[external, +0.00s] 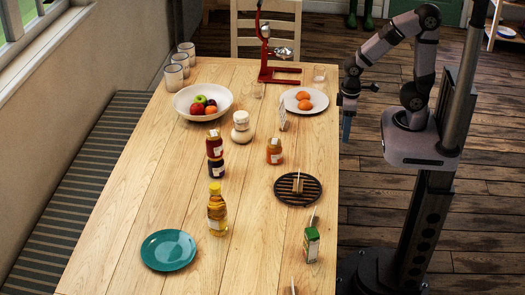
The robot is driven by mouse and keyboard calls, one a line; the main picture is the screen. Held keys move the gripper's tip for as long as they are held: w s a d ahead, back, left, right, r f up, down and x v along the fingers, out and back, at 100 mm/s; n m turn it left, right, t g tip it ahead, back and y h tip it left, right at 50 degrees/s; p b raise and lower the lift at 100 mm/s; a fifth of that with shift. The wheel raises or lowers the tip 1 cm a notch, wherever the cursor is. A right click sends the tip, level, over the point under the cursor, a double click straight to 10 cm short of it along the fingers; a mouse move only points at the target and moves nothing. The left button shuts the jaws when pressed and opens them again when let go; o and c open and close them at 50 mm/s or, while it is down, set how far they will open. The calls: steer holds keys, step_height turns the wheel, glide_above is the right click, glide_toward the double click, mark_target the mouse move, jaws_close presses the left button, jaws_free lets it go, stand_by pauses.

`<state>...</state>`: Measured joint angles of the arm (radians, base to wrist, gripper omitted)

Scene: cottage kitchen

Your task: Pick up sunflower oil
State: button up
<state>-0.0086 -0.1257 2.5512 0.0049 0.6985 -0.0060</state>
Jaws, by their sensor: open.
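The sunflower oil (217,212) looks to be the clear bottle of yellow oil with a yellow cap and a pale label. It stands upright on the wooden table, right of a teal plate. My gripper (346,128) hangs pointing down just off the table's right edge, far to the upper right of the bottle and touching nothing. Its fingers are small here and it is open and empty.
Bare wood surrounds the bottle's right side.

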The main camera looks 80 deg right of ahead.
steer(key=w+a+f+n+t+y+b, duration=0.1)
steer(key=w+a+t, duration=0.1)
steer(key=w+a, duration=0.35)
steer(key=w+a+f+t+b, duration=0.1)
steer(key=w+a+t, duration=0.1)
steer(key=w, duration=0.6)
steer(key=n+t+y+b, duration=0.2)
steer(key=t+y+b, duration=0.25)
steer(key=t, duration=0.85)
glide_toward(215, 189)
steer(key=w+f, duration=0.2)
steer(key=w, duration=0.1)
steer(key=shift+h, duration=0.45)
steer(key=shift+r+p+x, duration=0.15)
steer(key=shift+p+x, duration=0.3)
steer(key=shift+x, duration=1.3)
steer(key=shift+r+p+x, duration=0.15)
steer(key=shift+p+x, duration=0.25)
steer(key=shift+x, duration=1.3)
jaws_close()
steer(key=shift+w+r, duration=0.1)
